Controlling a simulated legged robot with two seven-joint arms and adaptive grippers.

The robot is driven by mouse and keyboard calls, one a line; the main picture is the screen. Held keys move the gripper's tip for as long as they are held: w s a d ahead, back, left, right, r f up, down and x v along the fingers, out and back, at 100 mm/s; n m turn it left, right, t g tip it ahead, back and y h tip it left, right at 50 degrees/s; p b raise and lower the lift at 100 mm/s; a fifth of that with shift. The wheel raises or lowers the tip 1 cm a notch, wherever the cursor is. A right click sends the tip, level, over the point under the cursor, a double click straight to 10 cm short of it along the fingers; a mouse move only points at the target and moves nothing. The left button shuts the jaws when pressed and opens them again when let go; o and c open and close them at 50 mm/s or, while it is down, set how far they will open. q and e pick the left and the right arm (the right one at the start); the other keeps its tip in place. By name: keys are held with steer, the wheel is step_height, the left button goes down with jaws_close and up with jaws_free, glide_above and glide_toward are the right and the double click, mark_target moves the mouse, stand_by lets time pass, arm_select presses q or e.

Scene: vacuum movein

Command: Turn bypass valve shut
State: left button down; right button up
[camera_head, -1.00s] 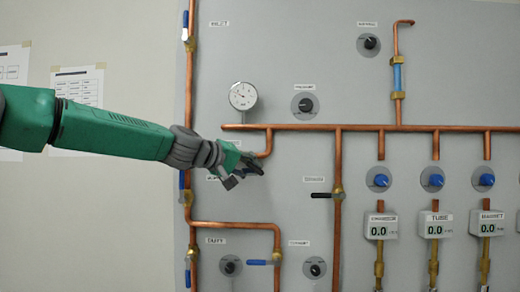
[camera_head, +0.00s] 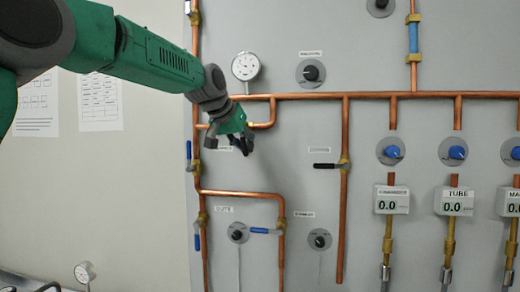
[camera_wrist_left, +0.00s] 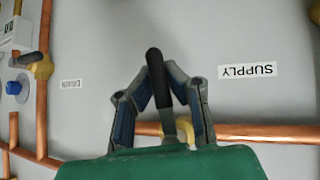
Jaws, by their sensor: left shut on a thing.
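My left gripper (camera_head: 243,144) is at the pipe panel, below the round gauge. In the left wrist view its fingers (camera_wrist_left: 160,72) are closed around a black lever handle (camera_wrist_left: 156,62). The handle rises in that picture from a brass valve body (camera_wrist_left: 183,130) on a copper pipe (camera_wrist_left: 265,133). A SUPPLY label (camera_wrist_left: 248,71) is on the panel beside it, upside down in that view. In the head view the held handle is mostly hidden by my gripper. I cannot read a bypass label on any valve. My right gripper is not in view.
Another black lever (camera_head: 326,165) lies horizontal on a vertical pipe to the right. Blue levers (camera_head: 188,150) (camera_head: 262,231) are at left and below. A pressure gauge (camera_head: 246,66), several knobs and digital meters (camera_head: 391,200) are on the panel.

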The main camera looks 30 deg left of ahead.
arm_select(q)
steer(key=shift+s+a+f+m+g+y+p, duration=0.3)
steer(key=shift+a+f+g+y+p, duration=0.1)
steer(key=shift+f+y+p, duration=0.25)
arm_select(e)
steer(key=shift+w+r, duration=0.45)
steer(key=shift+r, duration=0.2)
arm_select(q)
steer(key=shift+a, duration=0.1)
steer(key=c, duration=1.6)
jaws_free()
steer(key=shift+s+r, duration=0.1)
steer(key=shift+s, duration=0.1)
steer(key=shift+o, duration=0.2)
steer(key=shift+s+a+r, duration=0.15)
steer(key=shift+s+r, duration=0.05)
steer(key=shift+r, duration=0.05)
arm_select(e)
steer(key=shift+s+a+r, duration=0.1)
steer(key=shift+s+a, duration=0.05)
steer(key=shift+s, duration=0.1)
